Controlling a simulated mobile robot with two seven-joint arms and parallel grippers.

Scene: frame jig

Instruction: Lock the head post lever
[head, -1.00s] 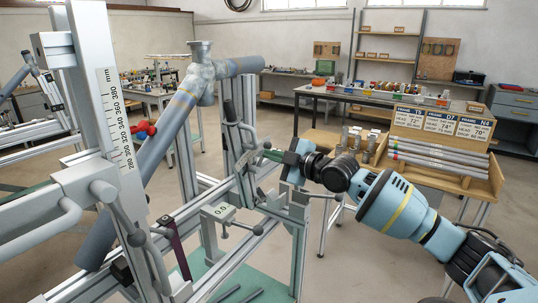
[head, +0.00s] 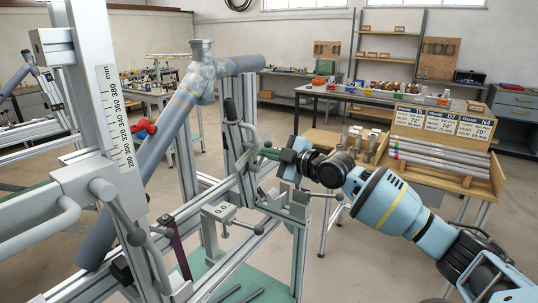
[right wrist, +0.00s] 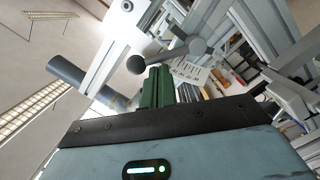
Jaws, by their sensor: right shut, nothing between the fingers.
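The pale head post (head: 85,70) with its mm scale stands upright at the left in the head view. A grey lever (head: 118,210) with a dark ball end slants down and right from its pivot on the post's clamp block. My right gripper (head: 266,153) points left among the jig's uprights, near a grey lever with a black knob (head: 231,110). Its green fingers (right wrist: 158,88) are together and empty in the right wrist view. There a grey lever with a dark ball (right wrist: 136,64) shows just beyond the fingertips; contact cannot be told. My left gripper is out of view.
A grey-blue frame tube (head: 180,105) slants across the jig behind the post. A small clamp lever (head: 238,226) sits on the lower rail. A wooden rack of tubes with label cards (head: 440,150) stands behind my right arm.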

